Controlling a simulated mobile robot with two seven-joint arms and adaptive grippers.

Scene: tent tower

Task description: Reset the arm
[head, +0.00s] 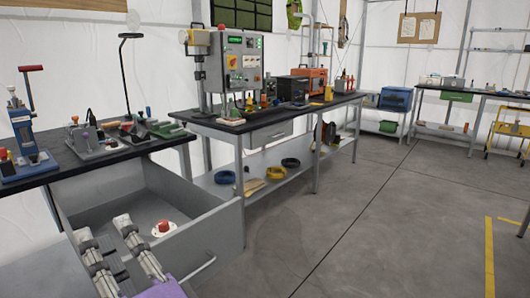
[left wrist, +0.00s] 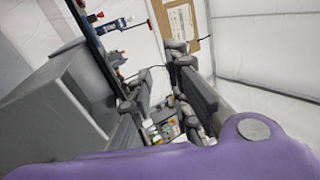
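My left gripper (head: 102,228) shows at the bottom left of the head view, with a purple body and grey fingers. Its two fingers are apart with nothing between them. In the picture it overlaps the open drawer (head: 215,235); I cannot tell how far it reaches over it. A red and white round item (head: 163,229) lies in the drawer, to the right of the fingers and apart from them. In the left wrist view the fingers (left wrist: 160,80) also stand apart and empty. My right gripper is in neither view.
The drawer sits pulled out under a dark-topped workbench (head: 100,160) bearing tools and a blue press (head: 22,130). A second bench (head: 262,119) with a control box (head: 236,62) stands behind. The grey floor (head: 400,220) to the right is open.

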